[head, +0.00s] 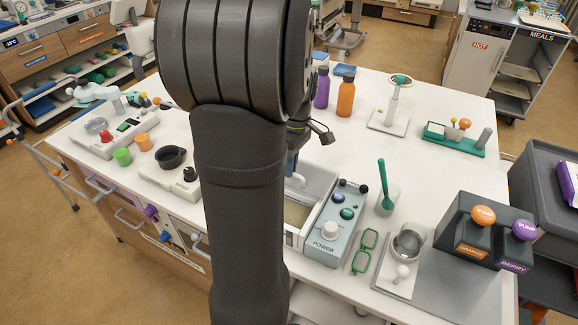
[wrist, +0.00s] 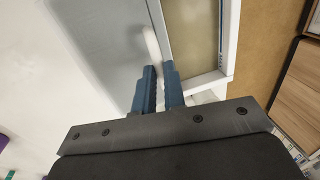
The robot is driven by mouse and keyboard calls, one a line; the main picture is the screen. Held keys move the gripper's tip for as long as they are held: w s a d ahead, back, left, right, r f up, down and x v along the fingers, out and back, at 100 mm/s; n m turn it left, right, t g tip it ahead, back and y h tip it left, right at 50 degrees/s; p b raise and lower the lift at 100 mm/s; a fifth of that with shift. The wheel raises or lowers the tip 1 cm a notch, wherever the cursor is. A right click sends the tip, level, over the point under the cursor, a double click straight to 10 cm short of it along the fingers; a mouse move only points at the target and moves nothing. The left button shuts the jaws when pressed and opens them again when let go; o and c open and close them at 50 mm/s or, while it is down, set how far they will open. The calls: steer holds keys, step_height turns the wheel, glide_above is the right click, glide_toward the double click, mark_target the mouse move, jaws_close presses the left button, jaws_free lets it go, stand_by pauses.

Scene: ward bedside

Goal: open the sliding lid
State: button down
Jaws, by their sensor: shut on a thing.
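The box with the sliding lid stands at the table's front edge in the head view, partly behind my arm; its pale wall (head: 290,238) shows. In the wrist view its white rim (wrist: 229,40) frames a tan inside (wrist: 195,30). The grey lid (wrist: 105,30) lies to the left of that opening, so part of the inside is uncovered. A white handle (wrist: 152,43) rises from the lid near its edge. My gripper (wrist: 159,70) has its blue fingers shut on the handle, one on each side. In the head view only a little blue of the gripper (head: 291,165) shows.
A control box marked POWER (head: 335,222) stands close to the right of the lidded box. Purple (head: 321,88) and orange (head: 346,94) bottles stand behind.

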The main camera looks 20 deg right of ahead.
steer(key=c, duration=1.5)
jaws_free()
step_height(320, 180, up, 17)
steer(key=w+d, duration=0.2)
steer(key=shift+w+d, duration=0.15)
steer(key=shift+d, duration=0.05)
steer(key=f, duration=0.5)
steer(key=s+a+f, duration=0.1)
steer(key=f, duration=0.5)
steer(key=s+a+f, duration=0.1)
steer(key=f, duration=0.5)
steer(key=shift+s+a, duration=0.2)
steer(key=shift+a, duration=0.05)
steer(key=shift+s+a, duration=0.15)
